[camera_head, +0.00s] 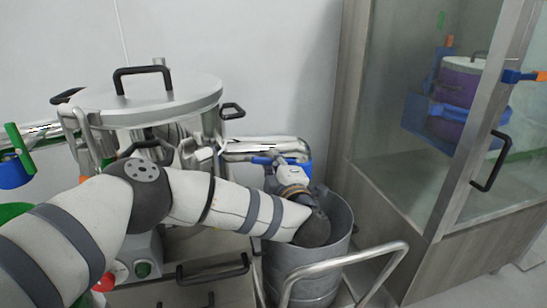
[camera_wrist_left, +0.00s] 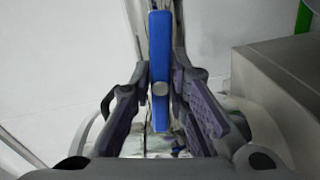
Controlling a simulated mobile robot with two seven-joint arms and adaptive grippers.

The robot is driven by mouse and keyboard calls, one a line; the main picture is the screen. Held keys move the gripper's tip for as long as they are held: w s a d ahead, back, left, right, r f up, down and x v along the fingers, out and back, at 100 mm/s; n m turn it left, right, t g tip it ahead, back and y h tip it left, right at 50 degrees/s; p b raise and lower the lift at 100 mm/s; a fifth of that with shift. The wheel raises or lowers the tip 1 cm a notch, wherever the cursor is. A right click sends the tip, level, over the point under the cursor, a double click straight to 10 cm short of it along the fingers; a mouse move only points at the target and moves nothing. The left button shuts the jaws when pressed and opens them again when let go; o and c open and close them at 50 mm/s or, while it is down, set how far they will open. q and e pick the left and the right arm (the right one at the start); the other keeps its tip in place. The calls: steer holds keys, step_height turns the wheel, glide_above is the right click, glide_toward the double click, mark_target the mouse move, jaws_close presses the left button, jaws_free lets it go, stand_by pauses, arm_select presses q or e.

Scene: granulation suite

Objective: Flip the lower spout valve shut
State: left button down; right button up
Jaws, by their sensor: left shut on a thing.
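The lower spout valve's blue lever (camera_head: 262,160) shows beside the shiny spout pipe (camera_head: 245,148), to the right of the lidded steel vessel. My left arm reaches across from the left, and my left gripper (camera_head: 285,163) is at the lever, its fingers mostly hidden by my wrist. In the left wrist view the blue lever (camera_wrist_left: 160,60) stands upright in the picture between the two dark fingers of my left gripper (camera_wrist_left: 165,95), which is shut on it. The valve body behind the lever is mostly hidden. My right gripper is not in view.
An open steel drum (camera_head: 338,225) stands below the spout, under my wrist, with a tubular cart handle (camera_head: 345,262) in front. The lidded vessel (camera_head: 140,100) is on the left. A glass-doored cabinet (camera_head: 455,110) stands at the right.

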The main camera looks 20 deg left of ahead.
arm_select(q)
steer(key=m+p, duration=0.1)
steer(key=m, duration=0.2)
steer(key=shift+d+r+m+p, duration=0.1)
steer(key=shift+r+m+p, duration=0.1)
steer(key=shift+m+p, duration=0.2)
steer(key=m+p, duration=0.1)
steer(key=m, duration=0.2)
steer(key=shift+f+m, duration=0.1)
steer(key=shift+m, duration=0.2)
steer(key=m, duration=0.4)
steer(key=shift+p, duration=0.4)
steer(key=shift+f+m, duration=0.15)
steer(key=shift+m, duration=1.75)
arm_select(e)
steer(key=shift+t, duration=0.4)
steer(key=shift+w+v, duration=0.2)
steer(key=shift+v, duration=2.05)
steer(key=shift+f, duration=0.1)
arm_select(q)
steer(key=c, duration=1.5)
jaws_free()
